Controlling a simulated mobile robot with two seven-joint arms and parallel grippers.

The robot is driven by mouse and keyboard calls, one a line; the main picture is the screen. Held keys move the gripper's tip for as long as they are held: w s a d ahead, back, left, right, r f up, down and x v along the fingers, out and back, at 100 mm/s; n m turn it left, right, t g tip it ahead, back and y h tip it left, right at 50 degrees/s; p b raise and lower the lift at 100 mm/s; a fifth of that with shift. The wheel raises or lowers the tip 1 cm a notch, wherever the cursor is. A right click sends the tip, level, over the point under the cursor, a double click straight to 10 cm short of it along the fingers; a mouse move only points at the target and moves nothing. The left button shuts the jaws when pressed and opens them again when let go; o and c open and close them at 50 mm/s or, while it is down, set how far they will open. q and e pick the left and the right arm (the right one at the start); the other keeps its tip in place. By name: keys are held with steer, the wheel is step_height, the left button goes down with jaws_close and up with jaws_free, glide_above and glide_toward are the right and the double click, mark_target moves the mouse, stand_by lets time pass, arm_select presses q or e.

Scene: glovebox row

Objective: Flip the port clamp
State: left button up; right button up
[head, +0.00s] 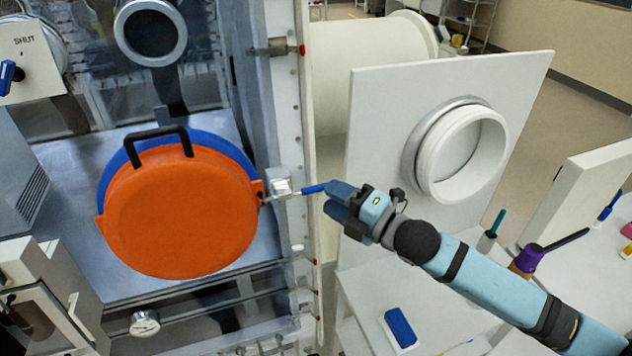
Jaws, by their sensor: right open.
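The port clamp (281,187) is a small metal latch at the right edge of a round orange port door (180,220). Its lever sticks out to the right and ends in a blue grip (313,189). My right gripper (330,199) comes in from the right and is open. Its blue fingers are at the outer end of the blue grip; I cannot tell whether they touch it. The orange door has a black handle (160,145) on top and lies in front of a blue ring (225,152). My left gripper is not in view.
A white panel with a round white port (462,155) stands behind my right arm. A metal frame post (285,110) runs up beside the clamp. A gauge (144,323) is at the lower left. A blue block (400,327) and bench tools lie at the lower right.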

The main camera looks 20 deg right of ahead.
mark_target(316, 186)
steer(key=shift+p+x, duration=0.4)
steer(key=shift+x, duration=1.95)
jaws_close()
